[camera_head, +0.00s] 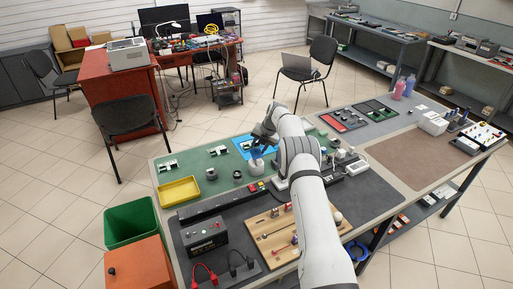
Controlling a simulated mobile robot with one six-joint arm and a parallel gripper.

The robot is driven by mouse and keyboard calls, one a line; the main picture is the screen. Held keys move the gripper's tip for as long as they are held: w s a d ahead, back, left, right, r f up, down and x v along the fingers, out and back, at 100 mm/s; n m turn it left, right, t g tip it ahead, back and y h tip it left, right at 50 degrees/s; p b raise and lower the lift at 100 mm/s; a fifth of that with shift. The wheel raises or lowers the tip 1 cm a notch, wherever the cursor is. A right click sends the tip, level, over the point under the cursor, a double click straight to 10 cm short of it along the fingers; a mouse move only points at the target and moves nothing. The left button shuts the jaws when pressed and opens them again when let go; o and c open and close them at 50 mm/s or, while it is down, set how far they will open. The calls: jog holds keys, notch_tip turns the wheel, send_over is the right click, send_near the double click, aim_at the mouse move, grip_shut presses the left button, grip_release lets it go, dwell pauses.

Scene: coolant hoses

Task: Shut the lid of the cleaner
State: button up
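My arm reaches from the bottom edge over the workbench (222,182). My gripper (259,143) is at its far end, above the green mat near a blue mat (243,147). The gripper is small and dark here, and I cannot tell whether its fingers are open or shut. A small white container with a blue upper part (257,164) is just below the gripper; I cannot tell whether they touch. I cannot make out for sure which thing is the cleaner or how its lid stands. A small white box (433,124) stands on the bench's right part.
A yellow tray (178,191), a black power box (204,237) and a wooden board (272,236) lie on the bench. A green bin (130,221) and an orange box (140,268) stand left of it. A power strip (345,167) lies right of my arm.

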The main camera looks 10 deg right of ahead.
jog(key=b+v, duration=0.2)
jog(key=v, duration=0.5)
jog(key=shift+r, duration=0.35)
jog(key=shift+s, duration=0.1)
